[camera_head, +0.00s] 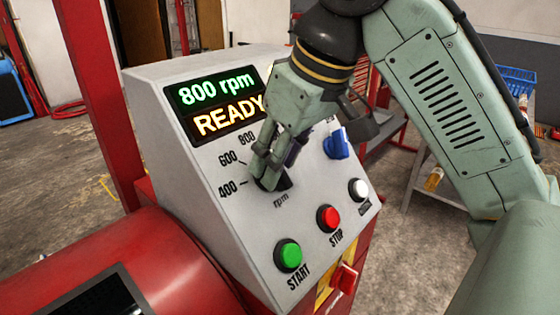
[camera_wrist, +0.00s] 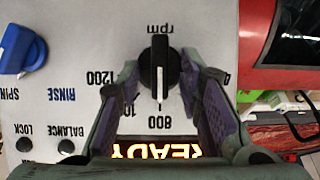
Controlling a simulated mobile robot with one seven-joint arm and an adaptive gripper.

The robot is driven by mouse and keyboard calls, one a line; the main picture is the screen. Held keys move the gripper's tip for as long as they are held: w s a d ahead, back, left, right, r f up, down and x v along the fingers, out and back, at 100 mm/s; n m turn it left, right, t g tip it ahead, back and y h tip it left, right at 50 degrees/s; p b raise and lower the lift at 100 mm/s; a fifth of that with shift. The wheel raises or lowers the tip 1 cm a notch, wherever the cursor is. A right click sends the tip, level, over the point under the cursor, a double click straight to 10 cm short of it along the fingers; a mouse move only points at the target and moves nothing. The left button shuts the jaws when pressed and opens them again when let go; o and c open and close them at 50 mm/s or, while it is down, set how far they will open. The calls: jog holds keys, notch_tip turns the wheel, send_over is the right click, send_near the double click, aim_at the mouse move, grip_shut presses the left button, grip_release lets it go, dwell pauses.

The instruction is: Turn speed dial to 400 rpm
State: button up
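The speed dial (camera_wrist: 160,72) is a black round knob with a raised bar and a white pointer line. In the wrist view, which shows the panel upside down, the line points at the 800 mark. In the head view my fingers mostly hide the dial (camera_head: 276,184), above the "rpm" label. My gripper (camera_head: 271,170) reaches down to the panel, one finger on each side of the dial. In the wrist view the fingers look apart, with a narrow gap to the knob on each side. The display (camera_head: 215,103) reads 800 rpm and READY.
Right of the dial on the sloped panel is a blue knob (camera_head: 337,145). Below are a green START button (camera_head: 288,254), a red STOP button (camera_head: 328,218) and a white button (camera_head: 358,189). A red drum housing (camera_head: 180,265) lies at front left, a red post (camera_head: 90,95) behind.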

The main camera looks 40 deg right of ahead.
grip_shut()
dwell(0.3)
